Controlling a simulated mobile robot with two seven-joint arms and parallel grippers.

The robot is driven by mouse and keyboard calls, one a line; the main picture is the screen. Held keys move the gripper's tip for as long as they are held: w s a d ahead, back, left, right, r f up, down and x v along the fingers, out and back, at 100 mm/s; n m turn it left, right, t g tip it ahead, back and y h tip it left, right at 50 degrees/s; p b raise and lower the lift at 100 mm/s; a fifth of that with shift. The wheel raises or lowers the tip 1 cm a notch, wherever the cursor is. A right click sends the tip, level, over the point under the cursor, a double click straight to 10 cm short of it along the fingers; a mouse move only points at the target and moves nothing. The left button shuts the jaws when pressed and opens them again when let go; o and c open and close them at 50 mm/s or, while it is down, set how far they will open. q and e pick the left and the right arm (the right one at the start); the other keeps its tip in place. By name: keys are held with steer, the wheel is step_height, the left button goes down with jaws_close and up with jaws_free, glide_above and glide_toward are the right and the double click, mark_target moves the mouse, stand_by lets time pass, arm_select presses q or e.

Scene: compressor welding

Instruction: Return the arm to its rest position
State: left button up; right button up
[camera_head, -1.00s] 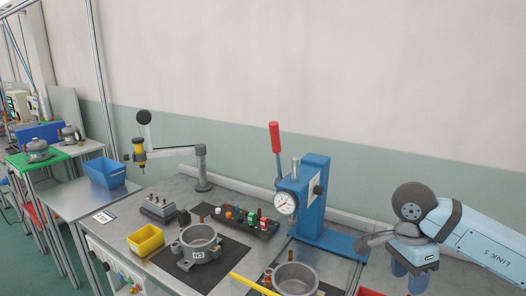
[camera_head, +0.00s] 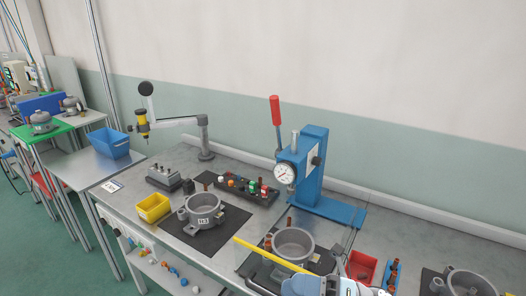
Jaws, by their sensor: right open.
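My right arm shows only at the bottom edge, right of centre, where light blue and grey parts of it and my right gripper (camera_head: 322,286) come into view low over the front of the bench. The gripper is open, with nothing seen in it; its fingertips are largely cut off by the frame edge. It is close to the right end of a yellow bar (camera_head: 268,254) and in front of a grey compressor housing (camera_head: 293,244). I cannot tell whether it touches the bar. My left gripper is not in view.
A blue press (camera_head: 312,170) with a red lever stands behind the housing. A second housing (camera_head: 203,210), a yellow bin (camera_head: 153,208) and a black parts rack (camera_head: 240,190) are to the left. A red bin (camera_head: 361,268) and another housing (camera_head: 470,283) are at the right.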

steer(key=d+f+m+t+h+p, duration=0.1)
steer(key=d+f+m+t+h, duration=0.45)
steer(key=m, duration=0.75)
steer(key=d+f+m+t+h+p, duration=0.1)
steer(key=d+f+m+t+h, duration=0.2)
steer(key=f+m+t+h, duration=0.8)
steer(key=s+d+f+m+g+h+p, duration=0.1)
steer(key=s+d+f+m+g, duration=0.3)
steer(key=s+f+m+g, duration=0.4)
steer(key=s+m+h, duration=0.1)
steer(key=s+m, duration=0.3)
steer(key=shift+d+f, duration=0.4)
steer(key=shift+d, duration=0.1)
